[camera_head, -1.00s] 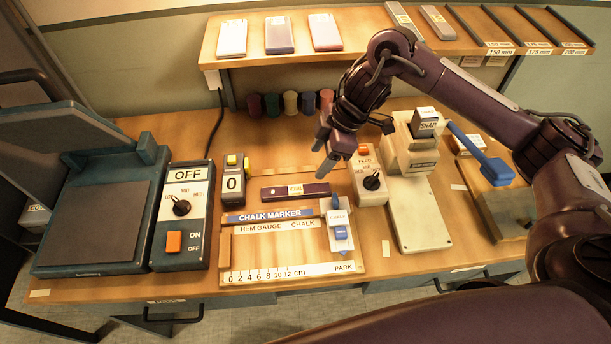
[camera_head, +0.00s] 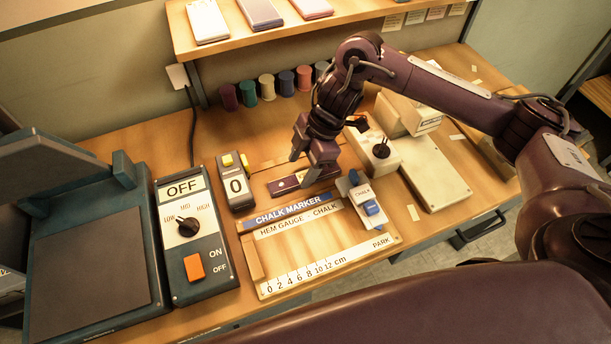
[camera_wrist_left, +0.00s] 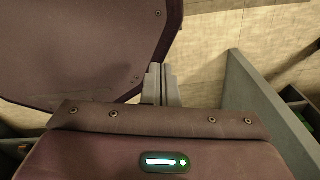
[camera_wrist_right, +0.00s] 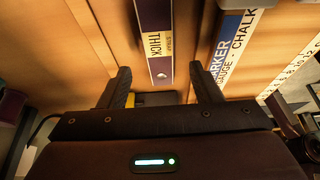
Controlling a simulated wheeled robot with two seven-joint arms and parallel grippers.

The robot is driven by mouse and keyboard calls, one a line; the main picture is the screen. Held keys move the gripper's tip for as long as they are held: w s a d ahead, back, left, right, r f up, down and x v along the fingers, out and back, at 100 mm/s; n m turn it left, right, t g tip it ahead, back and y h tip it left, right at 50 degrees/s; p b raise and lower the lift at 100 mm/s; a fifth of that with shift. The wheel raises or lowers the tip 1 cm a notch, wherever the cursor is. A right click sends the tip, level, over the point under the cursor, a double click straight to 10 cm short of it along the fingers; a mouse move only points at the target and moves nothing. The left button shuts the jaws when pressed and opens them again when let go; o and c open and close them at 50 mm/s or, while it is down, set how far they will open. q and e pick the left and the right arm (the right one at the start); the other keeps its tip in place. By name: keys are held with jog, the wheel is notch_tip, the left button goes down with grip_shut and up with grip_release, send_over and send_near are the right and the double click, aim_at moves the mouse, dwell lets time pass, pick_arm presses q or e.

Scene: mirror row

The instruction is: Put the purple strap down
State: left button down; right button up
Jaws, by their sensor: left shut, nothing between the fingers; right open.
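The purple strap (camera_head: 286,185) lies flat on the wooden bench, just behind the blue chalk marker strip. My left gripper (camera_wrist_left: 162,84) is shut and empty, away from the bench top in the head view.
A hem gauge board (camera_head: 310,245) with a white-and-blue slider (camera_head: 362,195) lies in front. A counter (camera_head: 236,184) stands left, a knob box (camera_head: 377,150) right. A press (camera_head: 95,250) with its control panel (camera_head: 188,240) is far left. Spools (camera_head: 267,88) line the back under the shelf (camera_head: 270,38).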

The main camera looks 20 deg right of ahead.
aim_at(292, 180)
jog(key=x, duration=0.3)
jog(key=shift+a, duration=0.2)
jog(key=shift+f, duration=0.15)
jog(key=c, duration=1.2)
pick_arm(q)
jog(key=shift+w+a+r, duration=0.3)
jog(key=shift+w+a, duration=0.25)
jog(key=shift+w, duration=0.25)
pick_arm(e)
jog(key=shift+o, duration=0.2)
